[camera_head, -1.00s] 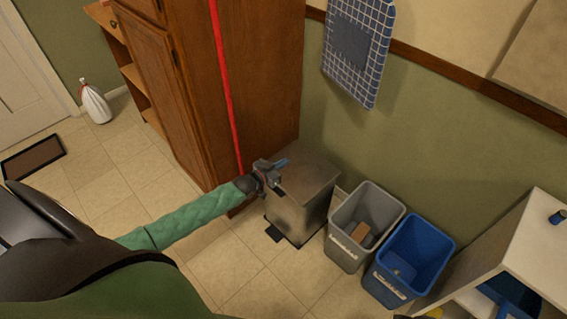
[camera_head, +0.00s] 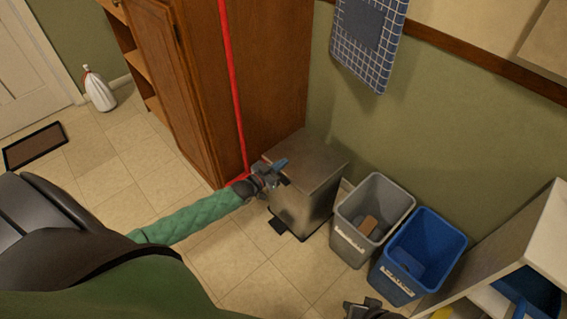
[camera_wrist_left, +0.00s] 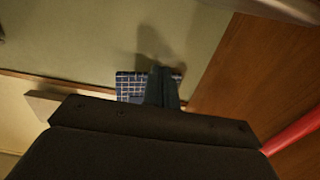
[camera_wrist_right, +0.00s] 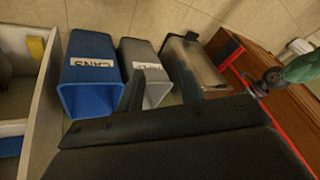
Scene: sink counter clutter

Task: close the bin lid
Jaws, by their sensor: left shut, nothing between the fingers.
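The metal step bin (camera_head: 303,207) stands on the floor against the cabinet. Its lid (camera_head: 313,158) looks flat over the top; I cannot tell whether a small gap remains. My left gripper (camera_head: 280,165) is shut and empty at the lid's front-left edge; contact is unclear. Its fingers show together in the left wrist view (camera_wrist_left: 162,88), which does not show the bin. My right gripper (camera_head: 366,308) shows partly at the bottom edge of the head view. In the right wrist view its fingers (camera_wrist_right: 165,92) are apart and empty, with the bin (camera_wrist_right: 205,62) beyond them.
A grey bin (camera_head: 350,240) and a blue bin (camera_head: 402,283) stand to the right of the metal bin. A wooden cabinet (camera_head: 215,90) with a red pole (camera_head: 232,80) before it stands behind left. A white shelf unit (camera_head: 510,235) is at right. The front floor is clear.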

